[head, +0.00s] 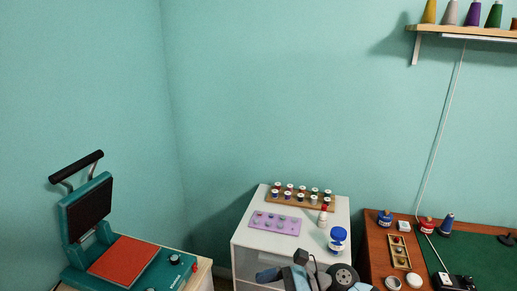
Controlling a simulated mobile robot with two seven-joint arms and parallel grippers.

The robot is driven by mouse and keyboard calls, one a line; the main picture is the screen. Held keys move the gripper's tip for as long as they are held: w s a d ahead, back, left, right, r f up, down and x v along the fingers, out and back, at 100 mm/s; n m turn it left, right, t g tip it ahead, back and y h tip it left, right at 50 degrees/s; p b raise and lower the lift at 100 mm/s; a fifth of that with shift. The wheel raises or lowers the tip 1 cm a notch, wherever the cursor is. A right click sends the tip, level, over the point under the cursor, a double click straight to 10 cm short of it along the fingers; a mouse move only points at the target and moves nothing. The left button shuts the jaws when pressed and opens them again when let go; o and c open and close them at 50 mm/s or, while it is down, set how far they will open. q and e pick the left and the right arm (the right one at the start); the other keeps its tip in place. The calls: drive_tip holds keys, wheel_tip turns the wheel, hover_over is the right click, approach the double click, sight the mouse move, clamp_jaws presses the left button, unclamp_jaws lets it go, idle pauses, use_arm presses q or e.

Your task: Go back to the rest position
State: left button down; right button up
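Part of one of my arms shows at the bottom edge of the head view, in front of the white cabinet (242,238). It has a dark round joint and blue-grey and black parts, and it seems to come in from the right. The blue-grey and black end piece at its left looks like my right gripper (284,275). It is cut off and small, so I cannot tell whether it is open or shut. No held object is visible. My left gripper is not in view.
The cabinet top holds a wooden spool rack (290,198), a lilac tray (275,223) and a blue jar (337,239). A teal heat press (90,235) stands left. A brown table (376,255) with a green mat (470,255) is right. A spool shelf (470,33) hangs above.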

drive_tip(key=s+d+f+m+t+h, duration=0.15)
drive_tip(key=d+m+t, duration=0.25)
drive_tip(key=m+t, duration=0.85)
drive_tip(key=s+d+f+m+t+h, duration=0.1)
drive_tip(key=d+f+m+t+h, duration=0.3)
drive_tip(key=m, duration=1.6)
drive_tip(key=s+d+f+m+g+h, duration=0.2)
drive_tip(key=s+d+f+m+h, duration=0.2)
drive_tip(key=s+f+m, duration=0.45)
drive_tip(key=s+d+f+m+g+h, duration=0.25)
drive_tip(key=s+d+f+m, duration=0.3)
drive_tip(key=m, duration=0.65)
use_arm(q)
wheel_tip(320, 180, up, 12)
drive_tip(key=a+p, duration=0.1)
drive_tip(key=p, duration=1.2)
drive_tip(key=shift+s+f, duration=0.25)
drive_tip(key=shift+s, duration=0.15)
use_arm(e)
wheel_tip(320, 180, up, 11)
drive_tip(key=shift+s+h, duration=0.4)
drive_tip(key=shift+d, duration=0.1)
